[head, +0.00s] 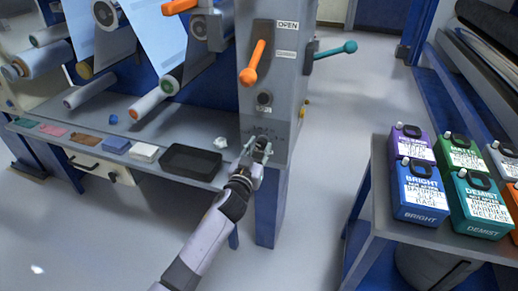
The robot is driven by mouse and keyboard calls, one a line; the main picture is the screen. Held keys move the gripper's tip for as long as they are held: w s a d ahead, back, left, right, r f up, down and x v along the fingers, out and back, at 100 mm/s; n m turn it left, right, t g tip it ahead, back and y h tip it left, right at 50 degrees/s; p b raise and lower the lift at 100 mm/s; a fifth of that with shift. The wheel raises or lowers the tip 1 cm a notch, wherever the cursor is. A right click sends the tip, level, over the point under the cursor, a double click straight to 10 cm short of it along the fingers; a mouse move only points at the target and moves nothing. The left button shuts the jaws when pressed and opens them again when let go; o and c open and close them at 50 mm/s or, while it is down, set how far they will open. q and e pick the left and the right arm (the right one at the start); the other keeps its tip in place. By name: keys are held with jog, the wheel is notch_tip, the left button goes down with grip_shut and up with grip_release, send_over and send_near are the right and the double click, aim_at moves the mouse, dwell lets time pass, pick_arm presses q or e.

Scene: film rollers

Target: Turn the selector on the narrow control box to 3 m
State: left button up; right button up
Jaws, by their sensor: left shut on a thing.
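The narrow control box (256,66) is a tall grey housing at upper centre in the head view. Its front carries an orange lever, a label reading OPEN and a round black knob (264,99). Small markings sit lower on its front face, around the place where my left gripper (261,146) is. The left gripper reaches up from below and is shut on the selector there. The fingers mostly hide the selector, and the markings are too small to read, so its setting cannot be told. My right gripper is not in view.
Left of the box, a grey bench holds a black tray (190,163), a white block (145,153) and other small items below rollers. Several coloured jugs (420,194) stand on a table at right. Open floor lies between.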

pick_arm(q)
jog(key=m, duration=0.2)
jog(key=shift+m, duration=0.4)
jog(key=m, duration=0.3)
jog(key=shift+m, duration=0.3)
jog(key=shift+m+p, duration=0.3)
jog(key=shift+m, duration=0.2)
jog(key=m, duration=0.4)
jog(key=shift+f+m, duration=0.1)
jog(key=shift+m, duration=0.2)
jog(key=m, duration=0.2)
jog(key=shift+m, duration=0.3)
jog(key=shift+d+m, duration=0.1)
jog(key=shift+m, duration=0.9)
jog(key=m, duration=0.3)
jog(key=shift+m+p, duration=0.3)
jog(key=shift+p, duration=0.1)
jog(key=m, duration=0.4)
jog(key=shift+f+p, duration=0.1)
jog(key=shift+p, duration=0.2)
jog(key=shift+m, duration=0.6)
jog(key=shift+s+m, duration=0.1)
jog(key=shift+m, duration=0.6)
jog(key=shift+f, duration=0.1)
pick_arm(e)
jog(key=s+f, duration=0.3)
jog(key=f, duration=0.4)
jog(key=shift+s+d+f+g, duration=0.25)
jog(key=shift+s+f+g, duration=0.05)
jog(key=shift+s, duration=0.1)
